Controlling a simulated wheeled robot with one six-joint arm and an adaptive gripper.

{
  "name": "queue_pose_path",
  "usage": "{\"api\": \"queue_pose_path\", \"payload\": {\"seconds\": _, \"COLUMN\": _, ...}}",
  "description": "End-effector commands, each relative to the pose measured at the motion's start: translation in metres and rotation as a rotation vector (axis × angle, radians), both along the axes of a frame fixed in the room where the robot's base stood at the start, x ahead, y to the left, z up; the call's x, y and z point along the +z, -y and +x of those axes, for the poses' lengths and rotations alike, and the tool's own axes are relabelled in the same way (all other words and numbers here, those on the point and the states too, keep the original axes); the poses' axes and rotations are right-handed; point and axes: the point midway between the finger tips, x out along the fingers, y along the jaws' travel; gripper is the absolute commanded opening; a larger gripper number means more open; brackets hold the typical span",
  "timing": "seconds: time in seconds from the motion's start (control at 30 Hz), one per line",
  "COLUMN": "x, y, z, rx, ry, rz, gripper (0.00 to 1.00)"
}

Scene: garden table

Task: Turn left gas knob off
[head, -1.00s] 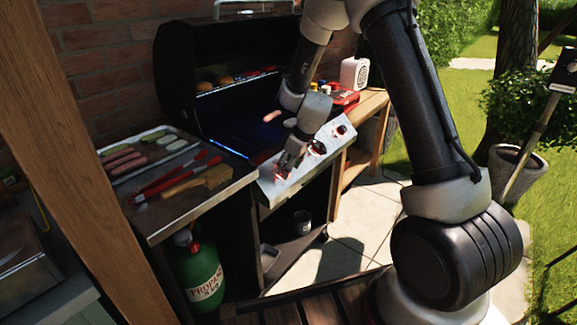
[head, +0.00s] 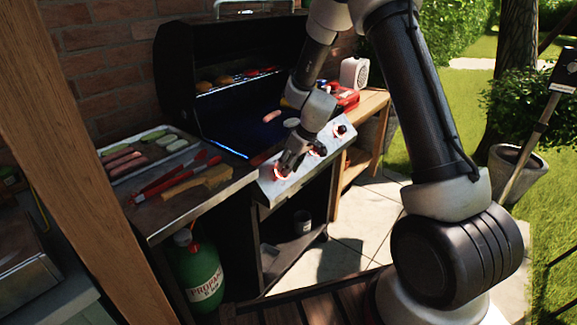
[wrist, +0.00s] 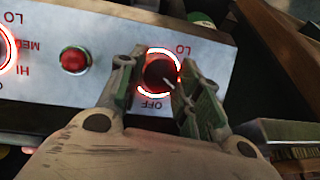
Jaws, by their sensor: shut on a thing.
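The left gas knob (head: 280,173) is at the near left end of the grill's sloped steel control panel (head: 271,191), with a red glow around it. In the wrist view the dark red knob (wrist: 160,73) sits within a lit red-white ring. LO is printed above it and OFF below, both upside down. A pale pointer mark on the knob slants to the lower right in that view. My gripper (head: 285,166) is at this knob. In the wrist view my gripper (wrist: 165,88) is shut on it, one finger on each side; the contact is partly hidden.
A red button (wrist: 75,60) sits beside the knob. The other knobs, including the right one (head: 340,131), are further along the panel. The open grill (head: 225,50) holds food. A tray (head: 175,137) and tongs (head: 180,175) lie on the left shelf. A green propane tank (head: 198,270) stands below.

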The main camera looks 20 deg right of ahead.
Motion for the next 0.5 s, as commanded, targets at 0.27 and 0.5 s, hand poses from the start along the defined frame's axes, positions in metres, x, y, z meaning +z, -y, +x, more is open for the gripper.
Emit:
{"api": "queue_pose_path", "payload": {"seconds": 0.27, "x": -0.0009, "y": 0.0029, "z": 0.0009, "rx": -0.18, "ry": -0.105, "rz": 0.145, "gripper": 0.1}}
{"api": "queue_pose_path", "payload": {"seconds": 0.5, "x": -0.0015, "y": 0.004, "z": 0.0008, "rx": -0.341, "ry": -0.2, "rz": 0.276, "gripper": 0.1}}
